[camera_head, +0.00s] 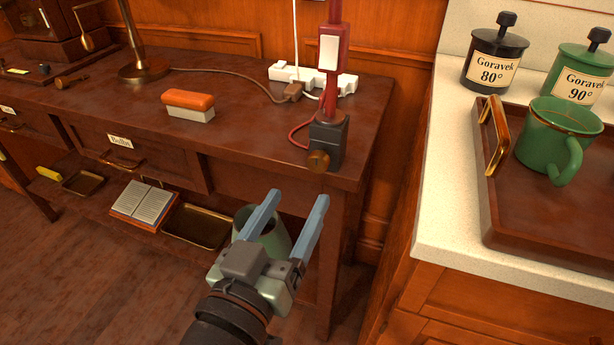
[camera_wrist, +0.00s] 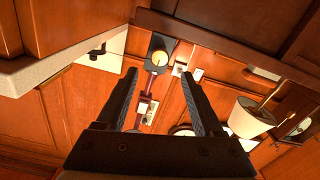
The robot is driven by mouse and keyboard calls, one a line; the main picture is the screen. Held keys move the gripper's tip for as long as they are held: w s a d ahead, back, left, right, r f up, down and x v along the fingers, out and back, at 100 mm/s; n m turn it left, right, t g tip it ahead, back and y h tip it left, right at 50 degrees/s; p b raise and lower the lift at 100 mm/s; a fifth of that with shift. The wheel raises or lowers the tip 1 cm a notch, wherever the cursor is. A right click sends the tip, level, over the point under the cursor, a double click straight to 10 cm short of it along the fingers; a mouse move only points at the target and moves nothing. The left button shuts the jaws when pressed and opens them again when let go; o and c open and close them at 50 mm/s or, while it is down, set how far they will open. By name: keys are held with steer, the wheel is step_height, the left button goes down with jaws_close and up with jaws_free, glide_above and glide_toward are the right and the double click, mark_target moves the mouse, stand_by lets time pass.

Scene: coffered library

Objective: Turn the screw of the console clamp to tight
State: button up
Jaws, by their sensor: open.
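The console clamp (camera_head: 327,140) is a dark grey block at the right front corner of the wooden console, under a red post. In the wrist view, the knob (camera_wrist: 159,58) shows as a yellowish disc beyond and between my open fingers (camera_wrist: 162,75). The screw's tightness cannot be told from these frames.
The console top (camera_head: 245,150) holds an orange-topped block (camera_head: 189,104), a white power strip (camera_head: 345,83) and cables. A drawer (camera_head: 135,155) and low shelf with trays lie below. A pale counter (camera_head: 435,215) with a tray (camera_head: 487,205) and green mug (camera_head: 550,135) stands right.

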steer(key=v, duration=0.5)
steer(key=shift+s, duration=0.1)
stand_by(0.3)
steer(key=w+d+r+t+y, duration=0.1)
steer(key=w+r+t, duration=0.15)
steer(key=r, duration=0.55)
steer(key=w+d+r+t+y, duration=0.1)
steer(key=w+r+t, duration=0.15)
steer(key=r, duration=0.55)
steer(key=s+d+r+n+t+y+p, duration=0.1)
steer(key=s+d+r+t+y, duration=0.15)
steer(key=r, duration=0.75)
steer(key=s+d+r+t+y+p, duration=0.1)
steer(key=s+r+t, duration=0.2)
steer(key=r, duration=0.7)
step_height(320, 180, up, 34)
steer(key=p, duration=3.3)
steer(key=shift+a+f+p, duration=0.2)
steer(key=shift+a+p, duration=0.1)
steer(key=shift+a, duration=0.1)
